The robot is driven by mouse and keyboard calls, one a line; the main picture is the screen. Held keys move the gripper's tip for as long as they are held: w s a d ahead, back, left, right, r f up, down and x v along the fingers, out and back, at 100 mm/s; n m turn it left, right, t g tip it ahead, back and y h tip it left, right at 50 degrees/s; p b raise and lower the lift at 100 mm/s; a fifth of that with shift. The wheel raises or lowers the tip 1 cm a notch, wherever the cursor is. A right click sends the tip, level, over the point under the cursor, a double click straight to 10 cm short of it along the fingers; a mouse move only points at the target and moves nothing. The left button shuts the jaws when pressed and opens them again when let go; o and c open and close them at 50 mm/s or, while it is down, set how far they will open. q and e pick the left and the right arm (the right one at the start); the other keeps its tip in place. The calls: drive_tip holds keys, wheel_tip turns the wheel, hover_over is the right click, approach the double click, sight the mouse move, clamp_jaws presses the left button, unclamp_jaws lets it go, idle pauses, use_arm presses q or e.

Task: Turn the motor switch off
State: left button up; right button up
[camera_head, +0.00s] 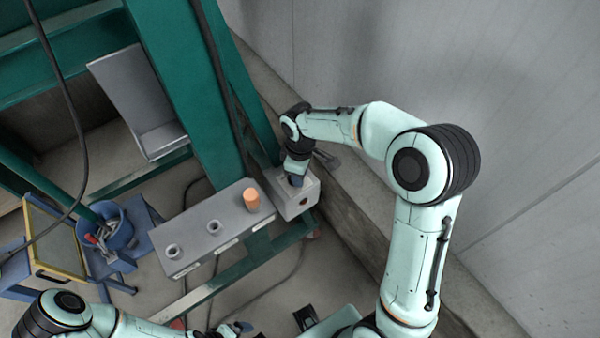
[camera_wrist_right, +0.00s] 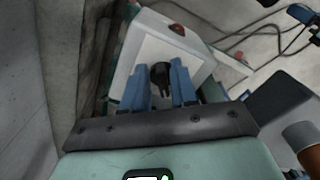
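The motor switch appears as a black knob (camera_wrist_right: 161,76) on the pale face of a small box. The box (camera_head: 295,196) is fixed by the green frame in the head view and shows as a light box (camera_wrist_right: 190,50) in the right wrist view. My right gripper (camera_wrist_right: 160,82) has its two blue fingers on either side of the knob, close to it; whether they press on it is unclear. In the head view my right gripper (camera_head: 297,178) is at the box and hides the knob. My left gripper (camera_head: 236,329) is low in the picture, partly cut off, away from the box.
A grey panel (camera_head: 208,232) with two round sockets and an orange cylinder (camera_head: 251,198) is left of the box. A red button (camera_wrist_right: 177,28) is on the box. Green posts, a concrete ledge and grey wall (camera_head: 500,100) surround it. A blue bucket (camera_head: 118,232) stands left.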

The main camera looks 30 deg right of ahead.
drive_tip(key=shift+o, duration=0.3)
use_arm(q)
drive_tip(key=shift+w+r+p, duration=0.6)
drive_tip(key=shift+r+p, duration=0.2)
drive_tip(key=shift+r, duration=0.15)
use_arm(e)
wheel_tip(320, 180, up, 13)
drive_tip(key=shift+r, duration=0.2)
use_arm(q)
drive_tip(key=shift+s, duration=0.1)
use_arm(e)
drive_tip(key=shift+s, duration=0.1)
